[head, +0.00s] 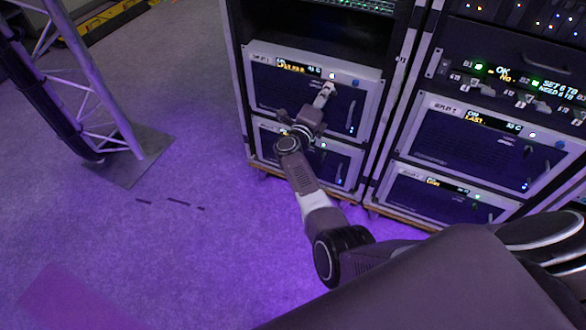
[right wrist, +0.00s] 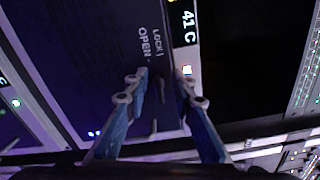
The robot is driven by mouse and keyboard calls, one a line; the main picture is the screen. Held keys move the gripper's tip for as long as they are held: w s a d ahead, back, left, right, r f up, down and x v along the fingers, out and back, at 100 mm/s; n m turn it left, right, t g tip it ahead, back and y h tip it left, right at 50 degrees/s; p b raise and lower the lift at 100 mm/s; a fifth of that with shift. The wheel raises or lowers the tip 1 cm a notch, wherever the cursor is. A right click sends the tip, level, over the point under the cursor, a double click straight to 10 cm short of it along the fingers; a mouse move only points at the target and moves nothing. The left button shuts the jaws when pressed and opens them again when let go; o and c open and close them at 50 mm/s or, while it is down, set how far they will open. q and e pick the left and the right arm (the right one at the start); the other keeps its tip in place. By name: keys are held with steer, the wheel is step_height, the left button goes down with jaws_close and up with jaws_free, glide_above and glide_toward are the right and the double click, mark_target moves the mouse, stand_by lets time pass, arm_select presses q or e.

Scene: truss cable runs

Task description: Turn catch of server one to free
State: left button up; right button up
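Server one (head: 285,92) is the upper wide unit in the lower part of the left rack, with a dark front, a pale frame and a small lit display. My right gripper (head: 327,90) is at the upper right of its front. In the right wrist view the gripper (right wrist: 160,82) has its two blue-grey fingers apart, with nothing clearly between them. The LOCK and OPEN lettering (right wrist: 150,42) shows just beyond the fingertips. The catch itself is too dark to make out, so its setting cannot be told. My left gripper is out of view.
Another server (head: 270,140) sits below server one, partly behind my right arm. A second rack (head: 480,145) with more servers stands at the right. A truss leg on a base plate (head: 130,160) stands at the left.

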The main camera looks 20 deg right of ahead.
steer(key=s+a+m+t+y+b, duration=0.1)
steer(key=s+a+m+t+b, duration=0.15)
steer(key=s+a+m, duration=0.55)
steer(key=s+a+f+n+y+p, duration=0.3)
steer(key=a+f+n+y+p, duration=0.1)
steer(key=f+n, duration=0.5)
steer(key=s+a+f+n+y+p, duration=0.3)
steer(key=a+f+n+y+p, duration=0.2)
steer(key=n, duration=0.9)
step_height(320, 180, down, 4)
steer(key=a+y, duration=0.2)
steer(key=shift+s+a+f+p, duration=0.25)
steer(key=shift+s+a+p, duration=0.05)
steer(key=shift+s+a, duration=0.05)
